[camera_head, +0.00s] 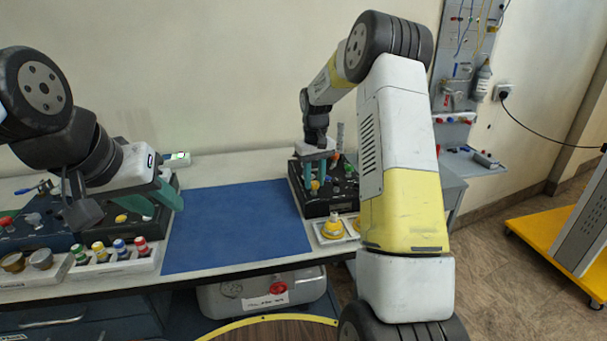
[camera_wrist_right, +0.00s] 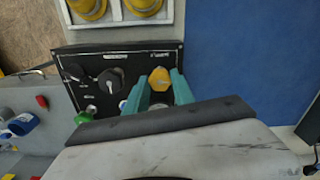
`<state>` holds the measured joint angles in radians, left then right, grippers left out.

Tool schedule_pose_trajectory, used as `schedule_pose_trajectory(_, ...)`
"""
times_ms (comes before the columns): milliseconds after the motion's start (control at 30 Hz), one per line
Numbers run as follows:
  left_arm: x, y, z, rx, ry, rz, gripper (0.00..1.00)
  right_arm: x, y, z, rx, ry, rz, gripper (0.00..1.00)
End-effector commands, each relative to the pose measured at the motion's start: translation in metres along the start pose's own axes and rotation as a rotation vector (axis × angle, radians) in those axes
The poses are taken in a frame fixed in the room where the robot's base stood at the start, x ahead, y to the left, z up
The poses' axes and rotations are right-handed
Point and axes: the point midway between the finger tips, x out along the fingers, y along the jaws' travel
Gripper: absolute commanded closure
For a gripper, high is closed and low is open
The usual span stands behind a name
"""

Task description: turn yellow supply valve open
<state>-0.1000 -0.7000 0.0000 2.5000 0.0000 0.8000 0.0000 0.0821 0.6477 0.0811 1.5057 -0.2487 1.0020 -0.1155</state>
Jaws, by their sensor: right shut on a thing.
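The yellow supply valve knob (camera_wrist_right: 160,78) sits on the black panel (camera_wrist_right: 120,62) in the right wrist view. In the head view the knob (camera_head: 315,186) shows small between the green fingers on the right-hand black panel (camera_head: 318,204). My right gripper (camera_head: 321,185) points down at this panel and is shut on the yellow knob, one finger on each side; its fingers (camera_wrist_right: 162,92) also show in the right wrist view.
A blue mat (camera_head: 237,228) lies clear between the two panels. A white tray (camera_head: 347,237) with yellow parts stands in front of the right panel. A rack with several coloured cylinders (camera_head: 118,262) stands at the left front. A grey vertical panel (camera_head: 462,70) stands behind right.

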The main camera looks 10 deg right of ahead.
Motion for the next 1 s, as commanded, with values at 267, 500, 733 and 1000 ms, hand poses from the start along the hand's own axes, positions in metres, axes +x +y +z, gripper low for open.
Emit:
schedule_pose_trajectory(267,0.0,0.0,0.0,0.0,0.0,0.0,0.64,-0.0014,0.0008,-0.0012,-0.254,0.004,0.001,1.0)
schedule_pose_trajectory(500,0.0,0.0,0.0,0.0,0.0,0.0,0.64,-0.0014,0.001,-0.0012,-0.434,0.004,0.002,1.0)
schedule_pose_trajectory(733,0.0,0.0,0.0,0.0,0.0,0.0,0.64,-0.0014,0.0009,-0.0013,-0.544,0.004,0.002,1.0)
schedule_pose_trajectory(1000,0.0,0.0,0.0,0.0,0.0,0.0,0.64,-0.0015,0.001,-0.0014,-0.598,0.004,0.003,1.0)
